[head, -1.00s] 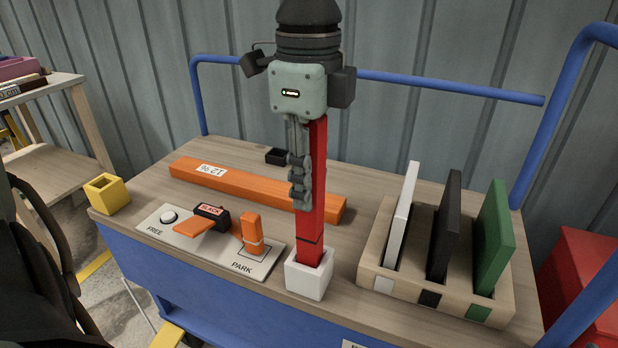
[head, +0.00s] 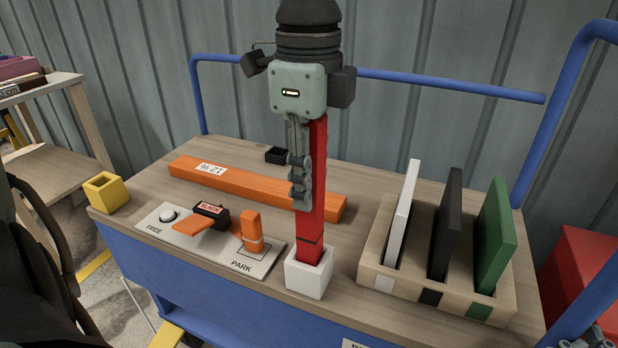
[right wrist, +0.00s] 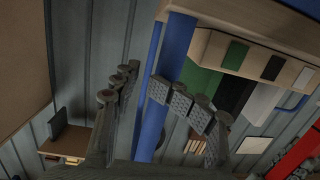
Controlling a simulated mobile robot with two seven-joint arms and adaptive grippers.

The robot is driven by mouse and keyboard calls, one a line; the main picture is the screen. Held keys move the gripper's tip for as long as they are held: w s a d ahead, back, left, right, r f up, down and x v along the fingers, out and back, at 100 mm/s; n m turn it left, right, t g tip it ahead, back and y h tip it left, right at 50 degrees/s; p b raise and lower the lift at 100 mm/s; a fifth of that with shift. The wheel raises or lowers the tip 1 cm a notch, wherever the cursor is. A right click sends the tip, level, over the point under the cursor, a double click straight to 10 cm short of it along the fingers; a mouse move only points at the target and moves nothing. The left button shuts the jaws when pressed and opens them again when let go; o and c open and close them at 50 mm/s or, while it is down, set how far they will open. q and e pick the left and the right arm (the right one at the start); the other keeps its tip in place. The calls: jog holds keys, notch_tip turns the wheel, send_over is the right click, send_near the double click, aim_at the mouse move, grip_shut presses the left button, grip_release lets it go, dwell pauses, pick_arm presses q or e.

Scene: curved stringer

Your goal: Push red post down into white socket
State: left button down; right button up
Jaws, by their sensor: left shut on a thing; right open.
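The red post (head: 311,225) stands upright with its lower end inside the opening of the white socket (head: 308,284). A dark line crosses the post a little above the socket rim. How deep the post sits is hidden by the socket walls. My left gripper (head: 301,190) points down and is shut on the red post, along its upper part. My right gripper (right wrist: 160,100) is open and empty in the right wrist view; in the head view only a small part of it (head: 592,340) shows at the lower right edge.
A wooden rack (head: 372,243) with white, black and green panels stands right of the socket. A FREE/PARK plate (head: 190,244) lies left of it, an orange bar (head: 240,187) behind. A blue rail (head: 440,87) runs along the back. In the right wrist view, a blue post (right wrist: 165,80) shows behind the fingers.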

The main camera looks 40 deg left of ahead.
aim_at(577, 315)
jog(key=shift+a+r+t+y, duration=0.3)
jog(key=shift+a+r, duration=0.05)
jog(key=shift+r, duration=0.45)
jog(key=shift+s+a+r+t+y+b, duration=0.1)
jog(key=shift+a+r+t+y+b, duration=0.1)
jog(key=shift+r, duration=0.25)
jog(key=shift+a+r+t+y+b, duration=0.1)
jog(key=shift+a+r+t+b, duration=0.1)
jog(key=shift+r, duration=0.25)
jog(key=shift+s+a+r+t, duration=0.1)
jog(key=shift+a+r+t, duration=0.1)
jog(key=shift+r+t, duration=0.35)
jog(key=shift+r+y, duration=0.3)
jog(key=shift+r, duration=0.05)
jog(key=shift+s+a+r+t+b, duration=0.2)
jog(key=shift+r+t, duration=0.05)
jog(key=shift+r, duration=0.3)
jog(key=shift+s+a+r+t+b, duration=0.15)
jog(key=shift+a+r+t, duration=0.05)
jog(key=shift+r, duration=0.35)
jog(key=shift+s+r+y, duration=0.1)
jog(key=shift+r+y, duration=0.1)
jog(key=shift+y, duration=0.2)
